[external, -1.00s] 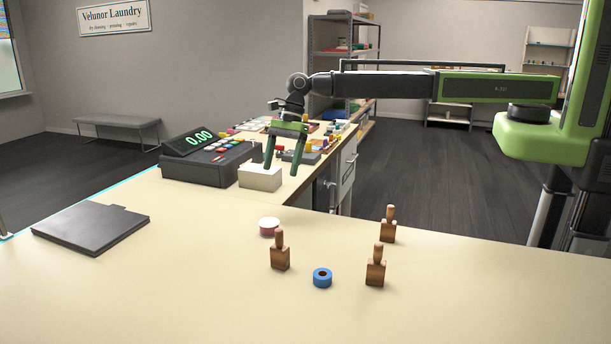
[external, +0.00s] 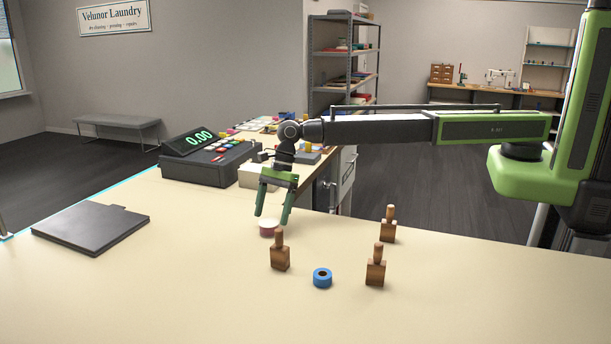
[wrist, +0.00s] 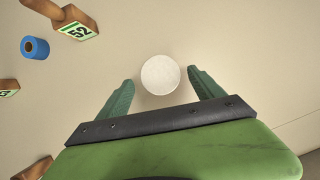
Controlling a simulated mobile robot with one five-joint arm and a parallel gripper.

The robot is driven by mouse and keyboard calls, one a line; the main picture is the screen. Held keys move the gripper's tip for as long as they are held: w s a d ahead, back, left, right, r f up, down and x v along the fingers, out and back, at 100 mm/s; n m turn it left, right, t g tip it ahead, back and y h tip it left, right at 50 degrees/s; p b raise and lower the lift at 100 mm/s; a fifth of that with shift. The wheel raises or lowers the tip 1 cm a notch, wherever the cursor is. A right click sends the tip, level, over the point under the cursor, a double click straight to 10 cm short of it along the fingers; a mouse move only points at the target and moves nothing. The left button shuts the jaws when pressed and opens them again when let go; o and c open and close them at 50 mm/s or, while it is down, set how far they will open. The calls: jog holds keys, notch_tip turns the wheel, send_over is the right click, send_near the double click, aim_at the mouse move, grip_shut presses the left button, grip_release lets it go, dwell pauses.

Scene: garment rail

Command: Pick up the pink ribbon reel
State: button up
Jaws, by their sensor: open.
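The pink ribbon reel (external: 267,229) lies flat on the counter, with a white top and a pink side. In the wrist view its round white top (wrist: 160,75) shows between and slightly beyond the fingertips. My gripper (external: 272,220) is open and empty, pointing down above the reel. In the wrist view my gripper (wrist: 160,82) has one green finger on each side of the reel, with gaps between. The fingers partly overlap the reel's edge in the external view, and I cannot tell their exact height.
A wooden stamp block (external: 280,254) stands just in front of the reel. Two more blocks (external: 376,268) (external: 388,227) and a blue reel (external: 322,278) are to the right. A cash register (external: 208,160) and white box (external: 258,177) stand behind.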

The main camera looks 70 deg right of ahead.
jog(key=b+x, duration=0.1)
jog(key=x, duration=0.2)
jog(key=shift+d, duration=0.1)
jog(key=shift+r, duration=0.15)
jog(key=c, duration=1.3)
notch_tip(320, 180, up, 5)
jog(key=p, duration=0.4)
jog(key=shift+f, duration=0.25)
jog(key=shift+c, duration=0.2)
jog(key=d+r+p, duration=0.6)
jog(key=d+p, duration=0.1)
jog(key=d, duration=0.4)
jog(key=shift+w+d+r, duration=0.15)
jog(key=shift+d+r, duration=0.15)
jog(key=shift+d, duration=0.05)
